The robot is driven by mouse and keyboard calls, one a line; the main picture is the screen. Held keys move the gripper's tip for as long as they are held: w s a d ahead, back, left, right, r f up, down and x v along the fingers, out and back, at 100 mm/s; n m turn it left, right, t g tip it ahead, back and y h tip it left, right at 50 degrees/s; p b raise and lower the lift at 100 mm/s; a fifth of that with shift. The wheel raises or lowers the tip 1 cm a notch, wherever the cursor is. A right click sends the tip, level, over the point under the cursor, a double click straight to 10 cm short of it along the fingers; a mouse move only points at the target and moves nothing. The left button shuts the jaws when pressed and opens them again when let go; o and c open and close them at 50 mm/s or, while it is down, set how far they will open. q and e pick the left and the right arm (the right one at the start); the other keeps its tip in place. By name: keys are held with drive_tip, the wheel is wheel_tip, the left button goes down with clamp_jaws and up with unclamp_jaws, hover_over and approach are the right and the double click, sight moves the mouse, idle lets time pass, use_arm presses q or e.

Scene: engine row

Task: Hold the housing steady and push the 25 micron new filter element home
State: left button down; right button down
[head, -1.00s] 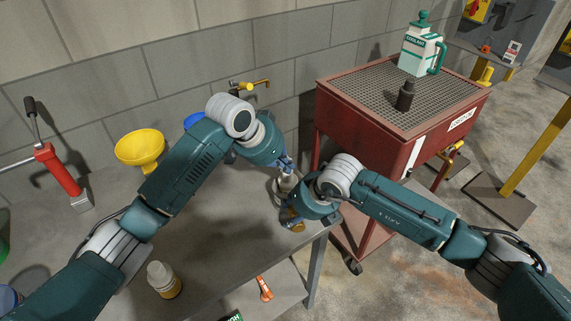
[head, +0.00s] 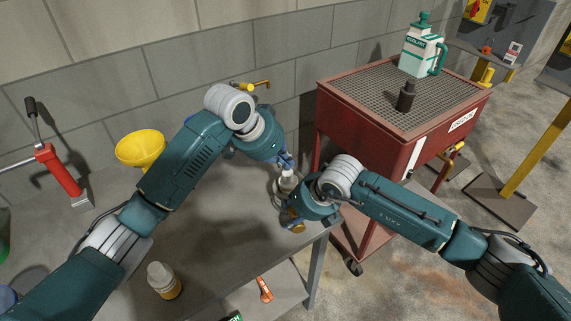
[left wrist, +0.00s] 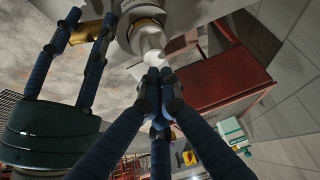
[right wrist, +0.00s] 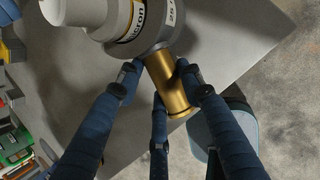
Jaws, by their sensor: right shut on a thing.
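The filter element (right wrist: 132,22) is white and grey with a yellow band reading "micron". It sits in the grey ring-shaped housing (right wrist: 150,40), which carries a "25" label. A brass cylinder (right wrist: 170,85) sticks out of the housing's side. My right gripper (right wrist: 155,72) is shut on this brass part, close to the housing. In the left wrist view the element's white end (left wrist: 150,42) is just beyond the tips of my left gripper (left wrist: 160,76). Its fingers are together with nothing seen between them; I cannot tell whether they touch the white end.
The housing is near the right corner of the grey workbench (head: 220,240). A red cart (head: 370,140) with a coolant jug (head: 422,52) is at right.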

use_arm(q)
drive_tip(key=shift+r, duration=0.15)
drive_tip(key=shift+s+r, duration=0.1)
drive_tip(key=shift+r, duration=0.25)
use_arm(e)
drive_tip(key=c, duration=1)
unclamp_jaws()
drive_tip(key=shift+c, duration=0.2)
use_arm(q)
drive_tip(key=v, duration=1.1)
drive_tip(key=shift+a, duration=0.2)
use_arm(e)
drive_tip(key=shift+r, duration=0.1)
drive_tip(key=v, duration=1.2)
